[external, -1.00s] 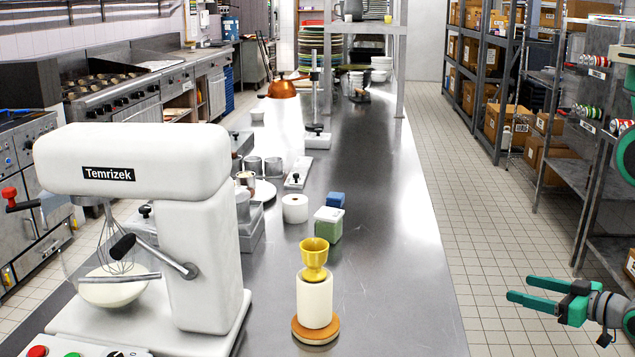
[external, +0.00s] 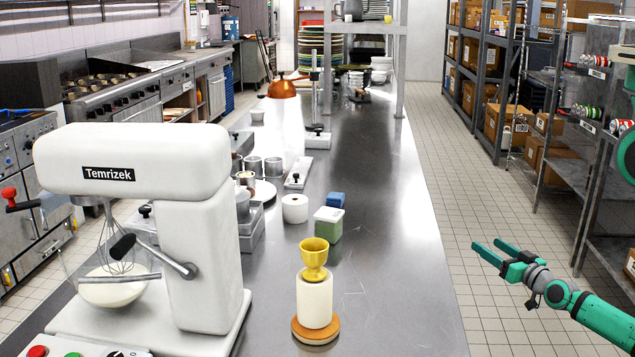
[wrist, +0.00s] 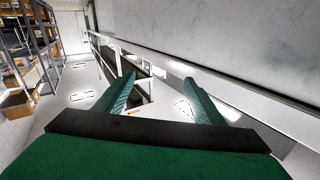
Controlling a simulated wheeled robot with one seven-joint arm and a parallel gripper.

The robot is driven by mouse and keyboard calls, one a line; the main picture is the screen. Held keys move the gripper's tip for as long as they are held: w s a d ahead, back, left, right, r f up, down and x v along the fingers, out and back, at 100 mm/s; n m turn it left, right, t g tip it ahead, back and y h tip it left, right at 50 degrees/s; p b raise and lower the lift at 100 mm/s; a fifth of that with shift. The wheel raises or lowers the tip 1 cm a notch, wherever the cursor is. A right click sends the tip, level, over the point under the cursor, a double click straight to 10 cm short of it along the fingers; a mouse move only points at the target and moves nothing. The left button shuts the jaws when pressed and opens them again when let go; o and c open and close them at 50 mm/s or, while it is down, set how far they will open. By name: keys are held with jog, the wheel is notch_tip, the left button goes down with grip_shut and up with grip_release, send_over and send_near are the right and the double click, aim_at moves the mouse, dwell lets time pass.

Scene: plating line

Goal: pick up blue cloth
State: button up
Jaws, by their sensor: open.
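A small blue block-like thing (external: 336,200), perhaps the folded blue cloth, lies on the steel counter (external: 385,240) just behind a green box with a pale lid (external: 328,224). My gripper (external: 492,252) is open and empty, off the counter's right side over the tiled floor. It is well to the right of and nearer than the blue thing. In the wrist view my open fingers (wrist: 160,95) point along the counter's side, with nothing between them. The blue thing does not show in the wrist view.
A yellow cup (external: 314,258) stands on a white cylinder (external: 315,300) at the counter's near end. A large mixer (external: 185,220) fills the near left. Shelving (external: 590,150) stands at the right. The counter's right strip is clear.

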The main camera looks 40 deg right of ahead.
jog(key=w+r+t+y, duration=0.1)
jog(key=w+r, duration=0.5)
jog(key=w, duration=0.3)
jog(key=w+r+t, duration=0.2)
jog(key=w+r, duration=0.5)
jog(key=w, duration=0.2)
jog(key=w+a+r+n+y, duration=0.4)
jog(key=w+a+r+y, duration=0.2)
jog(key=w+a+r, duration=0.15)
jog(key=n+g+y, duration=0.5)
jog(key=n+g, duration=0.2)
jog(key=g, duration=0.2)
send_near(339, 196)
jog(key=shift+w+d+r, duration=0.4)
jog(key=shift+w+d, duration=0.1)
jog(key=shift+d, duration=0.3)
jog(key=shift+a+f+n+g, duration=0.25)
jog(key=shift+f+n+g, duration=0.05)
jog(key=shift+f, duration=0.25)
jog(key=x, duration=0.5)
jog(key=shift+s+a, duration=0.1)
jog(key=x, duration=0.4)
jog(key=shift+a+r, duration=0.2)
jog(key=shift+a, duration=0.25)
jog(key=shift+w+a+f, duration=0.2)
jog(key=shift+w+a, duration=0.1)
jog(key=shift+w, duration=0.2)
